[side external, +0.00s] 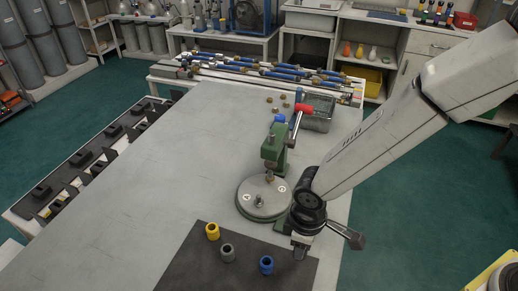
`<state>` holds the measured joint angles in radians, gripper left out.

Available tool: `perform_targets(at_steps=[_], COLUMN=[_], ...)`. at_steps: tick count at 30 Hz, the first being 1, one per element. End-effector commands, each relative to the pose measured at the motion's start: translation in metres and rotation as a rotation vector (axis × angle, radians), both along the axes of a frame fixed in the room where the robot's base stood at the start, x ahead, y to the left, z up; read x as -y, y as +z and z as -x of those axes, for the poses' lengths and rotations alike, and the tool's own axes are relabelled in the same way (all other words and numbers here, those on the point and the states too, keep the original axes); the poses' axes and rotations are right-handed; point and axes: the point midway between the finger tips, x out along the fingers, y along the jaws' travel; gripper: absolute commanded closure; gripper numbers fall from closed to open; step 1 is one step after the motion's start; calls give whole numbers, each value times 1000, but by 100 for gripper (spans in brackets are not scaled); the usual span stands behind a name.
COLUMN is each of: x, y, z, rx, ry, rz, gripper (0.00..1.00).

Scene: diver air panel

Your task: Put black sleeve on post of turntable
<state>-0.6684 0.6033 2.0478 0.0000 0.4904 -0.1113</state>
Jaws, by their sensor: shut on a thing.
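My gripper (300,254) points down at the right of the dark mat, to the lower right of the turntable and apart from the post. It is shut on a small dark piece, seemingly the black sleeve; the fingers hide most of it, so its shape is unclear.
A yellow sleeve (212,231), a grey sleeve (228,253) and a blue sleeve (266,265) stand on the dark mat (200,265). The table's left side is clear.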

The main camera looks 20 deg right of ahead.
Motion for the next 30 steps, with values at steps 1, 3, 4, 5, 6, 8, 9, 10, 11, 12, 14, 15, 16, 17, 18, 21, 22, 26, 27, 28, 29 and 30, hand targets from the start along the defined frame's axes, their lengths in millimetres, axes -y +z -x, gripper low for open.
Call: perform_targets(at_steps=[1, 3, 4, 5, 6, 8, 9, 10, 11, 12, 14, 15, 16, 17, 18, 21, 22, 26, 27, 28, 29, 30], x=[0, -1, -2, -3, -4, -6, -8, -9, -10, -12, -15, -16, -18, -19, -20, -22, -23, -23, -23, -23, -23, -22], y=[0, 1, 2, 3, 4, 7, 9, 10, 12, 15, 20, 23, 26, 29, 34, 44, 47, 62, 66, 69, 72, 76], z=[-2, -5, -7, -9, -13, -20, -26, -31, -35, -42, -54, -62, -68, -74, -82, -102, -108, -132, -138, -142, -147, -152], rx=[1, 1, 1, 1, 1, 1, 1, 2, 1, 3, 4, 2, 3, 3, 3, 3, 4, 3, 3, 2, 3, 2], ry=[-1, -1, -1, -2, -2, -2, -2, -1, -1, -2, -3, -2, -2, -2, -3, -2, -2, -1, -2, -2, -2, -2], rz=[-1, -1, -1, -1, -1, -1, -1, -2, -1, -1, -2, -2, -1, -1, -1, -1, -2, -1, -1, -1, -1, -1], gripper=[100, 100, 100, 100, 100, 100, 100, 100, 100, 100, 100, 100, 100, 100, 100, 100, 100, 100, 100, 100, 100, 100])
